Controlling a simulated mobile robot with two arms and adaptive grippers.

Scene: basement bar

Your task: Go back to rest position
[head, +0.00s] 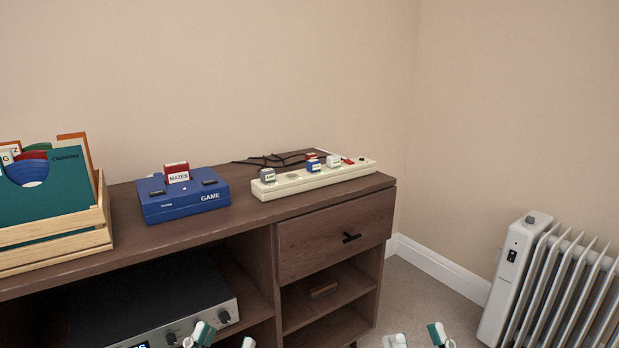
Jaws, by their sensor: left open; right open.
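My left gripper (224,338) shows only its fingertips at the bottom edge, in front of the cabinet's lower shelf. The tips are apart and nothing is between them. My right gripper (417,339) also shows only its fingertips at the bottom edge, right of the cabinet and over the carpet. Its tips are apart and empty. The rest of both arms is out of the picture.
A dark wooden cabinet (245,215) carries a crate of records (60,252), a blue game console (187,200) and a cream power strip (315,180) with plugs. A silver-black device (150,300) sits inside. A white radiator (515,275) stands right. Carpet (425,300) lies between.

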